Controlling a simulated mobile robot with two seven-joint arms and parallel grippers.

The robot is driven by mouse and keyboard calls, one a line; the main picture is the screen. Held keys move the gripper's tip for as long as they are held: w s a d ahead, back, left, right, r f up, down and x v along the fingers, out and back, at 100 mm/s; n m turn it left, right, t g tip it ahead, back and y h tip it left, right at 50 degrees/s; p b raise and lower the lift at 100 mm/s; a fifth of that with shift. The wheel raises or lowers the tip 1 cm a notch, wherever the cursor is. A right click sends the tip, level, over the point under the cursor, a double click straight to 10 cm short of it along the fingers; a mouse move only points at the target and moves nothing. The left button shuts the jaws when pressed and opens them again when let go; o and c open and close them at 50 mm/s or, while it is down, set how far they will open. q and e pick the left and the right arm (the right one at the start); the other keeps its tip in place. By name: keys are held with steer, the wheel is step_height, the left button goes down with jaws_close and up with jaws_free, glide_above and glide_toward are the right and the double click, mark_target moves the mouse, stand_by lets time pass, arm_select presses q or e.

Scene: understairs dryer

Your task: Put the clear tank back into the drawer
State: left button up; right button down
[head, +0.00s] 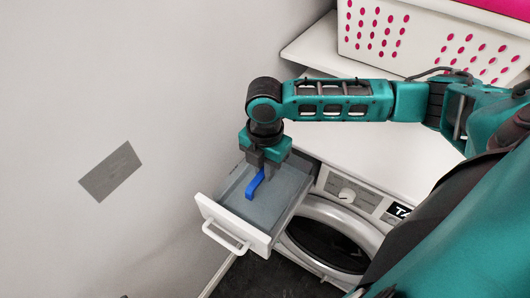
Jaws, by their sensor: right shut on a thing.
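The clear tank (236,198) looks like a grey-blue see-through box with a blue handle (254,184). It appears within the outline of the open white drawer (256,240) of the dryer. I cannot tell whether it rests on the drawer's bottom. My right gripper (262,170) comes down from above and is shut on the blue handle. The gripper and wrist hide the back part of the tank. My left gripper is not in view.
The drawer front, with its white pull (226,238), sticks out near the left wall (90,100). The dryer's round door (325,245) and dial (347,195) are to the right. A white basket with pink holes (430,40) stands on a shelf (310,45) above.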

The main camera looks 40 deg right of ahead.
steer(key=shift+r+p, duration=0.1)
steer(key=shift+p, duration=0.2)
stand_by(0.8)
steer(key=shift+f+b, duration=0.65)
steer(key=shift+f, duration=1.55)
steer(key=c, duration=1)
jaws_free()
step_height(320, 180, up, 13)
steer(key=shift+f+p, duration=0.1)
steer(key=shift+p, duration=0.5)
